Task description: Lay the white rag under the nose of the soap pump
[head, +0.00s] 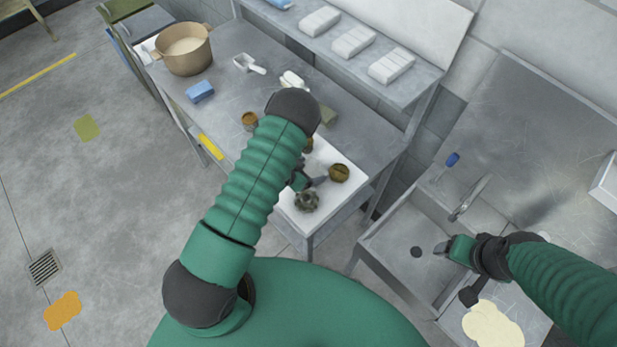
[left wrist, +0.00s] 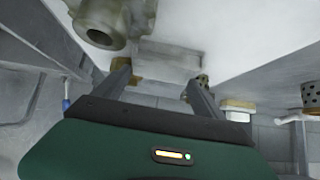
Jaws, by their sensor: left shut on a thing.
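My left gripper (head: 318,181) is low over the white board at the table's near right corner, its fingers pointing right toward a round brown fitting (head: 339,173). In the left wrist view its fingers (left wrist: 160,80) stand apart around a small pale and tan thing that I cannot make out. A crumpled white cloth-like thing (head: 291,79), possibly the rag, lies on the table behind my left arm. A small blue-topped item (head: 452,159) stands by the sink; I cannot tell if it is the soap pump. My right gripper (head: 442,248) is over the sink; its jaws are unclear.
A grey knobbed part (head: 306,200) sits on the white board (head: 345,193), close to my left gripper. A tan pot (head: 184,49), a blue sponge (head: 200,91) and a white scoop (head: 247,64) are on the table. Folded white cloths (head: 353,41) line the shelf. A tap (head: 470,198) rises at the sink.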

